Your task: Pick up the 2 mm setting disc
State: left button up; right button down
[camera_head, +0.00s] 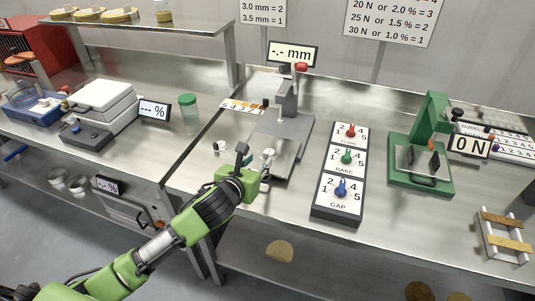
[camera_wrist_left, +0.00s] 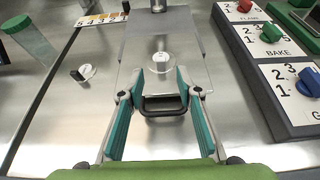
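My right gripper is out of view.
A FLAME, BAKE and GAP dial panel (camera_head: 337,215) stands right of the gauge, with a green press (camera_head: 435,135) beyond it. A green-lidded jar (camera_head: 189,118) and a numbered colour strip (camera_head: 243,106) are left. The bench's front edge is close below the gripper.

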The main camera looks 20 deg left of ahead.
aim_at(265, 154)
pick_arm(q)
jog(key=shift+p+x, duration=0.5)
jog(key=shift+x, duration=2.35)
jog(key=shift+r, duration=0.1)
grip_shut()
